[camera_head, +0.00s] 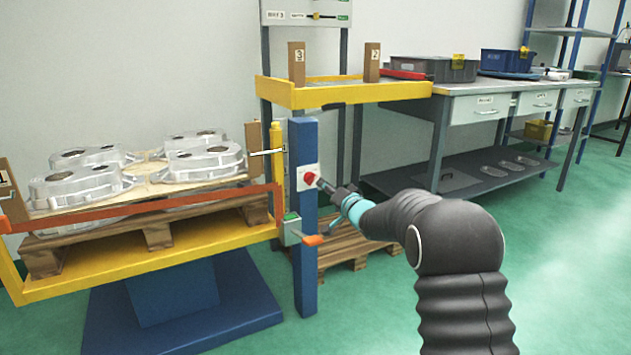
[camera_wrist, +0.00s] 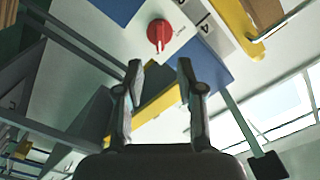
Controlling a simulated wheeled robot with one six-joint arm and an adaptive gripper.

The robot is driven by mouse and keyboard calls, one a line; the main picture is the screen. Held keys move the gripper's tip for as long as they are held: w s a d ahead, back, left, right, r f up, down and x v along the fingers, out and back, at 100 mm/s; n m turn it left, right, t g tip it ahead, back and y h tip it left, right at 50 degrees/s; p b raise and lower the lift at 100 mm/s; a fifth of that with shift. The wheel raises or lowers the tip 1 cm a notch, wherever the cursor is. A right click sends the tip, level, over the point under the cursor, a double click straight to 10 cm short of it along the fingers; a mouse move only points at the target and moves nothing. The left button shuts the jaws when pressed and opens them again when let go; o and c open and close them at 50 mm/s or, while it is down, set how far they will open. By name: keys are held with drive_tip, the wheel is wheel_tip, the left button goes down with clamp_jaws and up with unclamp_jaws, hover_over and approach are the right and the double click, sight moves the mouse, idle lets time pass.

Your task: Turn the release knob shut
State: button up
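The release knob (camera_head: 309,178) is red and sits on a white plate (camera_head: 301,184) on the blue post (camera_head: 304,250). In the wrist view the red knob (camera_wrist: 159,34) shows beyond my fingertips, with its narrow grip pointing toward the lower part of the picture. My gripper (camera_wrist: 160,72) is open, with a clear gap between the two fingers and nothing in it. In the head view my gripper (camera_head: 325,186) is just right of the knob and points at it. The fingers look apart from the knob in the wrist view.
A yellow lift table (camera_head: 150,265) with castings (camera_head: 205,160) on a pallet stands left of the post. A grey-green box with an orange lever (camera_head: 312,240) is below the knob. A yellow tray (camera_head: 345,95) is above, and a workbench (camera_head: 460,95) stands behind right.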

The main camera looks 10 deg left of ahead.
sight(315, 178)
drive_tip(key=x, duration=0.7)
drive_tip(key=shift+w+a, duration=0.15)
drive_tip(key=shift+w, duration=0.1)
clamp_jaws()
